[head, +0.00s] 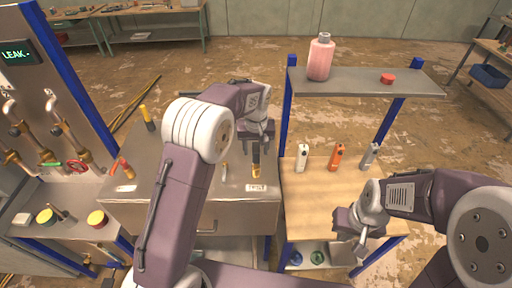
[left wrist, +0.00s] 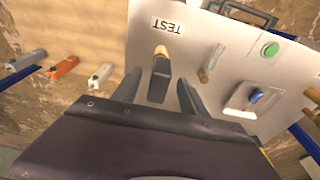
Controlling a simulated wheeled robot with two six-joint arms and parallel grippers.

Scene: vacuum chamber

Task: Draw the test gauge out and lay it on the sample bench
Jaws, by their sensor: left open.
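The test gauge (left wrist: 159,82), dark with a tan end, stands upright in the chamber top (head: 195,165) beside a TEST label (head: 256,187). In the head view, the gauge (head: 256,160) shows just below my left gripper (head: 257,142). In the left wrist view, the open fingers of my left gripper (left wrist: 160,95) lie on either side of the gauge, with gaps visible. The wooden sample bench (head: 320,210) is to the right of the chamber. My right gripper (head: 350,232) hangs over the bench's front right; its finger opening is unclear.
White (head: 302,158), orange (head: 336,156) and grey (head: 370,155) hand-held devices stand along the bench's back. A shelf (head: 350,88) above holds a pink bottle (head: 320,57) and red puck (head: 387,79). The bench's middle is clear. A valve panel (head: 45,125) stands at left.

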